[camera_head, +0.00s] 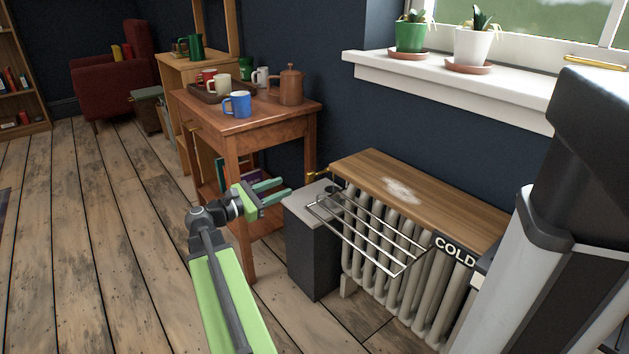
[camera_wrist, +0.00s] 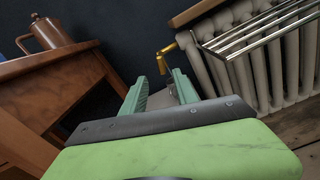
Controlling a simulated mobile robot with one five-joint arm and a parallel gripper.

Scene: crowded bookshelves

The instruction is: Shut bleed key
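The brass bleed key (camera_head: 318,174) sticks out from the left end of the radiator (camera_head: 385,262), just under its wooden top. In the wrist view the key (camera_wrist: 166,58) shows a little beyond my fingertips, with a bent lower end. My gripper (camera_head: 280,188) is open and empty, to the left of the key and slightly below it in the head view. In the wrist view the two green fingers (camera_wrist: 159,76) stand apart with the key's lower end beyond the gap. I cannot tell the exact distance, but no contact shows.
A metal rail rack (camera_head: 370,240) juts out from the radiator's front. A dark box with a grey top (camera_head: 312,245) stands below the key. A wooden table (camera_head: 238,130) with mugs and a copper pot (camera_head: 291,87) stands behind my gripper. Floor at left is clear.

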